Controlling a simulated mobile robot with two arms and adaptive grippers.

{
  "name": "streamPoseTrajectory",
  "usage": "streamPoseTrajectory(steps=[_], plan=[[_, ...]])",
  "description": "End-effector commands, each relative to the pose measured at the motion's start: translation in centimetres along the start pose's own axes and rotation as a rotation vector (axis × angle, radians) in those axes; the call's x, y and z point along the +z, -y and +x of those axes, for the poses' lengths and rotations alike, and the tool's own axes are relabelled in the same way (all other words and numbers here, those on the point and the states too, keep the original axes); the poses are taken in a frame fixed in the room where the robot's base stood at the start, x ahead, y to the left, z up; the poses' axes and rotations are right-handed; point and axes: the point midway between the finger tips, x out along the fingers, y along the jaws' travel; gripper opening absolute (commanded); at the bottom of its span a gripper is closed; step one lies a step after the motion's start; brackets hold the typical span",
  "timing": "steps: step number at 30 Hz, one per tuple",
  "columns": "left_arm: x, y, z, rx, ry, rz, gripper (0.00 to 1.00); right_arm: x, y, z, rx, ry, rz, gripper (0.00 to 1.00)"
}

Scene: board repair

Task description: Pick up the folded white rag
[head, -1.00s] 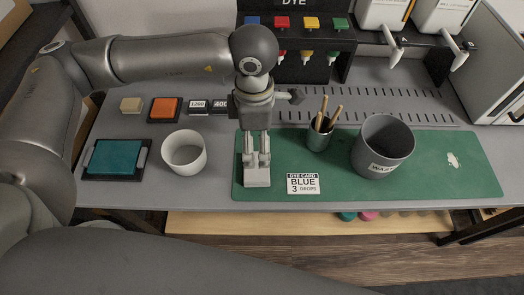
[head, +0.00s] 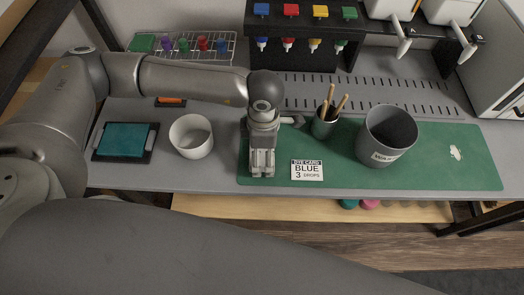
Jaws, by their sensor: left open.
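I see no clearly folded white rag in the head view. A small irregular white patch (head: 455,152) lies flat on the right end of the green mat (head: 440,175); I cannot tell whether it is cloth or a spill. My left gripper (head: 262,171) points down at the left end of the mat, left of the white card (head: 307,170) reading BLUE 3 DROPS. It is open, and nothing shows clearly between its fingers. It is far from the white patch. My right gripper is not in view.
A white bowl (head: 191,137) and a teal pad in a black tray (head: 123,140) stand left of the gripper. A brush cup (head: 325,123) and a grey bucket (head: 386,136) stand to its right. A dye rack (head: 300,28) stands behind. The mat's front middle is clear.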

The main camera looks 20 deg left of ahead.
Motion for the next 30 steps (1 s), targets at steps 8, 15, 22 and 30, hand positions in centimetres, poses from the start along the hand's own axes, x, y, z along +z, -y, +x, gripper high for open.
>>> streamPoseTrajectory(steps=[8,15,22,30], plan=[[0.0,0.0,0.0,0.0,0.0,0.0,0.77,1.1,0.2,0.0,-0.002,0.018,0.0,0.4],[0.0,0.0,-0.1,0.0,0.0,0.0,0.64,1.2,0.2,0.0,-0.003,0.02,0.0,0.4],[0.0,0.0,-0.3,0.0,0.0,-0.001,0.64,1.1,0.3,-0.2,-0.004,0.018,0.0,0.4],[0.0,0.0,-3.6,0.002,0.001,0.0,0.64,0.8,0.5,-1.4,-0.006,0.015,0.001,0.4]])
